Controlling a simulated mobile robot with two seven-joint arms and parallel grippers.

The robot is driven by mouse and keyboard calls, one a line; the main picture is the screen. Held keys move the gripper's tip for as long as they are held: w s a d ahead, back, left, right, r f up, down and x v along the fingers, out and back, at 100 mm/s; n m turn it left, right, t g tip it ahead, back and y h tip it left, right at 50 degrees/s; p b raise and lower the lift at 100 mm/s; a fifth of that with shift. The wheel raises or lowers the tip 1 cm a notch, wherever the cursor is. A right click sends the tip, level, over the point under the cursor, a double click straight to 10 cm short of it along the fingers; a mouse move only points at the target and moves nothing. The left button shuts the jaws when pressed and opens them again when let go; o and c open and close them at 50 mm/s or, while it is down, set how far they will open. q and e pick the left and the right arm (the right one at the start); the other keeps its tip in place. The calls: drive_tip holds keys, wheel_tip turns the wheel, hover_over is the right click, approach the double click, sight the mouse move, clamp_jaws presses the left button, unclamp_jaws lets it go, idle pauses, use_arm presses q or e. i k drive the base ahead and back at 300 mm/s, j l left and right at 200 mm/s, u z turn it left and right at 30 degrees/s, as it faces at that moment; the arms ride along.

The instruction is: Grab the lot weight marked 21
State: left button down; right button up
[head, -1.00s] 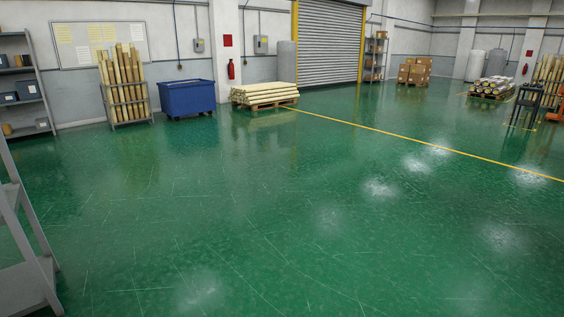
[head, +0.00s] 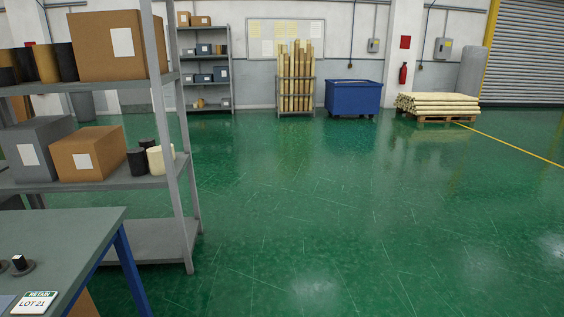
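A small dark weight-like piece (head: 23,267) with a round base and an upright knob stands on a grey-topped table at the lower left of the head view. No number can be read on it. A card (head: 37,302) printed "LOT 21", with a green header that seems to read "RETAIN", lies in front of it near the table's edge. The picture edge cuts off the table, so anything further left is hidden. Neither of my grippers is in view.
The table (head: 75,228) has blue legs. Behind it stands a grey shelf rack (head: 150,240) with boxes and rolls. Open green floor (head: 330,210) lies to the right. A blue bin (head: 353,97) and a pallet of rolls (head: 437,105) stand far back.

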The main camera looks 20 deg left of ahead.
sight(22, 267)
drive_tip(key=i+u, duration=0.2)
drive_tip(key=u, duration=0.3)
drive_tip(key=i+u, duration=0.2)
drive_tip(key=u, duration=0.25)
drive_tip(key=i+l+u, duration=0.15)
drive_tip(key=u, duration=0.35)
drive_tip(key=i+l+u, duration=0.2)
drive_tip(key=u, duration=0.25)
drive_tip(key=i+l+u, duration=0.15)
drive_tip(key=u, duration=0.35)
drive_tip(key=i+l+u, duration=0.2)
drive_tip(key=u, duration=0.2)
drive_tip(key=i+l+u, duration=0.1)
drive_tip(key=l+u, duration=1.05)
drive_tip(key=i+l, duration=0.05)
drive_tip(key=l, duration=0.05)
